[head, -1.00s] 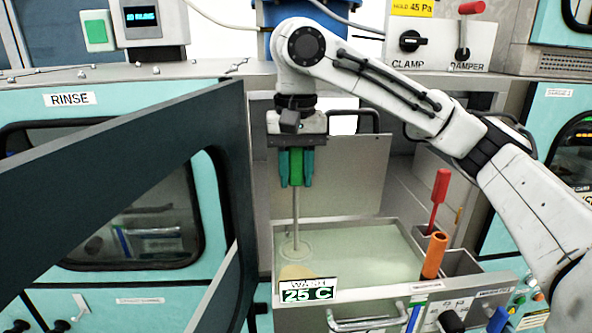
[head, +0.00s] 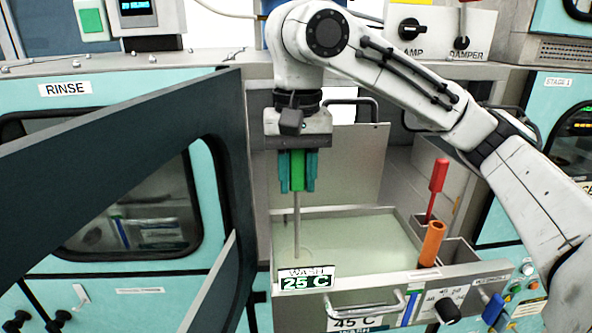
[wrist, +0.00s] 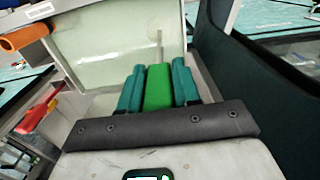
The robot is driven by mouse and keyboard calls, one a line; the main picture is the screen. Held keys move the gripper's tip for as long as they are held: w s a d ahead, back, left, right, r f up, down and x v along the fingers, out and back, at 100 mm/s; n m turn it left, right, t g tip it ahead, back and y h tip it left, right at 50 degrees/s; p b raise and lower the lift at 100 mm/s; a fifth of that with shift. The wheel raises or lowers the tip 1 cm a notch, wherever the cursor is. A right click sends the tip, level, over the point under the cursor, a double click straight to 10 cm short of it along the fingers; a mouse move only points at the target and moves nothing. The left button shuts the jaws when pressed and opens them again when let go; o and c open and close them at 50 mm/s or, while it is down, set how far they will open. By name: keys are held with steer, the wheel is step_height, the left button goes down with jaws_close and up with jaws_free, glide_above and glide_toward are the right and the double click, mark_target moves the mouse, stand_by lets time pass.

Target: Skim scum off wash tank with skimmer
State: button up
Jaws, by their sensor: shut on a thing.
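My gripper (head: 298,186) is shut on the green handle of the skimmer (head: 297,228). The skimmer hangs upright, its thin grey rod going down into the left front part of the wash tank (head: 417,249). The liquid is pale green and cloudy. In the wrist view the green handle (wrist: 158,88) sits between the teal fingers, with the rod reaching over the tank. I cannot make out scum clearly.
An orange handle (head: 432,244) and a red handle (head: 436,190) stand in compartments right of the tank. A dark open door (head: 232,150) stands close on the left. A metal panel (head: 357,165) rises behind the tank.

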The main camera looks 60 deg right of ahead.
steer(key=shift+s+a, duration=0.8)
steer(key=shift+a, duration=0.15)
steer(key=shift+s+d, duration=1.25)
steer(key=shift+s, duration=0.3)
step_height(320, 180, up, 8)
stand_by(0.5)
stand_by(0.9)
